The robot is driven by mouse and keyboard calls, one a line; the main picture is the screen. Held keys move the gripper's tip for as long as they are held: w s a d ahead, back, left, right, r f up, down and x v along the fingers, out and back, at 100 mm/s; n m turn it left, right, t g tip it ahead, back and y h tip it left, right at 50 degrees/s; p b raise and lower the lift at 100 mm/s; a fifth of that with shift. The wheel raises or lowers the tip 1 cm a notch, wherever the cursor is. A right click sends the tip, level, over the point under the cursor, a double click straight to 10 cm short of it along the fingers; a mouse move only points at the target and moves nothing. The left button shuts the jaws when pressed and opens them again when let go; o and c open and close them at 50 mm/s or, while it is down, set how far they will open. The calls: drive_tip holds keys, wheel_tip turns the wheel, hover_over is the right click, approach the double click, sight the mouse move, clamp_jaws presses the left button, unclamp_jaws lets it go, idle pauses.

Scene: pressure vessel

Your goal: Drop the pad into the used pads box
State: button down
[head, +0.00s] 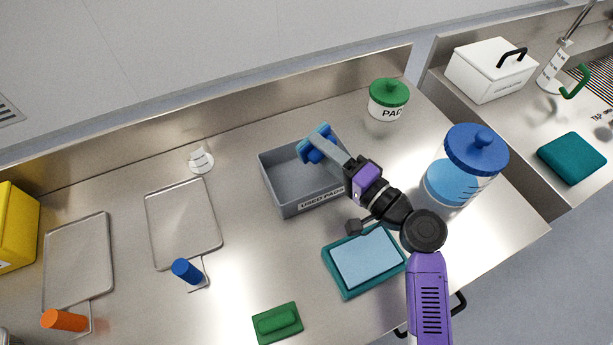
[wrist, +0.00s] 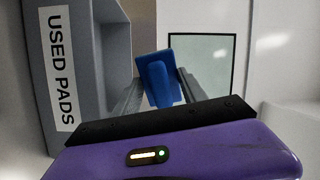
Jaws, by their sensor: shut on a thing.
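My gripper (head: 322,146) is shut on a blue pad (head: 313,153), which also shows between the two fingers in the wrist view (wrist: 158,80). The grey open used pads box (head: 284,207) stands on the steel counter, with its label facing front. In the head view the pad appears over the back part of the box, above its rim. In the wrist view the box (wrist: 110,85) is on the left and the pad shows just right of its wall; I cannot tell how high the pad is. Part of the box's inside is hidden by my arm.
A green-lidded pad jar (head: 388,100) and a blue-lidded jar (head: 462,165) stand to the right. A teal tray with a light blue cloth (head: 366,258) and a green pad (head: 277,322) lie in front. Metal trays (head: 183,222) are to the left.

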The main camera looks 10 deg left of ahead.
drive_tip(key=c, duration=0.6)
unclamp_jaws()
drive_tip(key=shift+o, duration=0.2)
drive_tip(key=b+v, duration=0.2)
drive_tip(key=v, duration=0.5)
drive_tip(key=shift+s+d, duration=0.25)
drive_tip(key=shift+d, duration=0.1)
